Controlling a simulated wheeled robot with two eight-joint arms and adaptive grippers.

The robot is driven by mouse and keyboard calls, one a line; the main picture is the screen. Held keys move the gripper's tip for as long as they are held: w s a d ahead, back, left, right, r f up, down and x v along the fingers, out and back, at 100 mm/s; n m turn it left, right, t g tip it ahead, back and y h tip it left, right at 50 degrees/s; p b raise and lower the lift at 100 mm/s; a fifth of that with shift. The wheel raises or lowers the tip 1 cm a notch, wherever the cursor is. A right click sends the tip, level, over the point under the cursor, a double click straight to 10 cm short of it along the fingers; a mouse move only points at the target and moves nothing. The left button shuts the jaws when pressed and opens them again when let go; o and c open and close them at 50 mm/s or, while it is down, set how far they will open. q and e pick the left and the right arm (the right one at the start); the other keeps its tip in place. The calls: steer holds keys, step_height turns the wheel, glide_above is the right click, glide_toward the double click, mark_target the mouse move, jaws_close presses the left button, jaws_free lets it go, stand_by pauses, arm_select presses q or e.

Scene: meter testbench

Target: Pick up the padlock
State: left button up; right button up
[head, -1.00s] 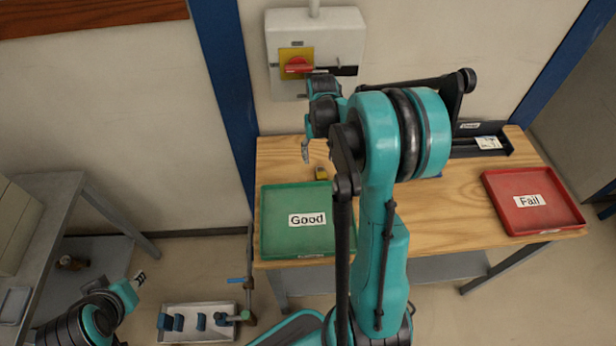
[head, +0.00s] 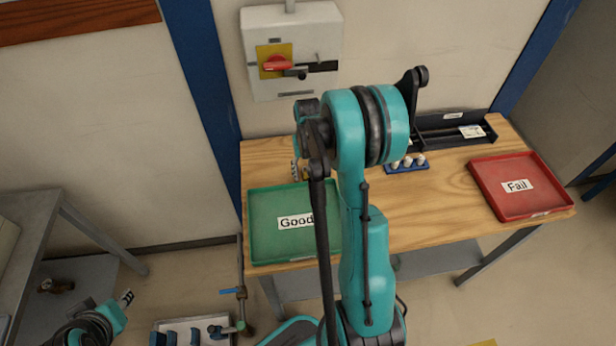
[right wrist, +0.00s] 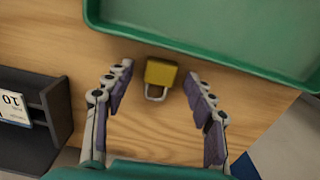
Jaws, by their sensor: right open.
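The padlock (right wrist: 160,74) has a brass-yellow body and a silver shackle. In the right wrist view it lies on the wooden table beside the green tray's edge, shackle toward my wrist. My right gripper (right wrist: 159,80) is open, one finger on each side of the padlock, with gaps on both sides. I cannot tell whether the fingertips are at its height. In the head view my right gripper (head: 297,170) is low behind the green tray, and the padlock is not clearly visible there. My left gripper (head: 126,299) is at lower left, away from the table; its opening is unclear.
The green "Good" tray (head: 262,245) is close to the right gripper. A red "Fail" tray (head: 540,204) stands at the table's right. A black rack (head: 445,136) and a blue holder (head: 408,167) are at the back. A switch box (head: 300,85) is on the wall.

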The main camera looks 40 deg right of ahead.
mark_target(312, 173)
jaws_close()
steer(key=shift+r, duration=0.1)
steer(key=shift+r+p, duration=0.3)
steer(key=shift+r, duration=0.3)
steer(key=r, duration=0.1)
steer(key=r+p, duration=0.1)
steer(key=d+r, duration=0.1)
steer(key=shift+s+r, duration=0.25)
steer(key=shift+r, duration=0.15)
steer(key=s+d+r+p, duration=0.2)
steer(key=s+d+r, duration=0.2)
steer(key=d, duration=0.5)
step_height(312, 173, up, 2)
steer(key=shift+s+d+p, duration=0.15)
steer(key=shift+d+p, duration=0.15)
steer(key=shift+p, duration=0.1)
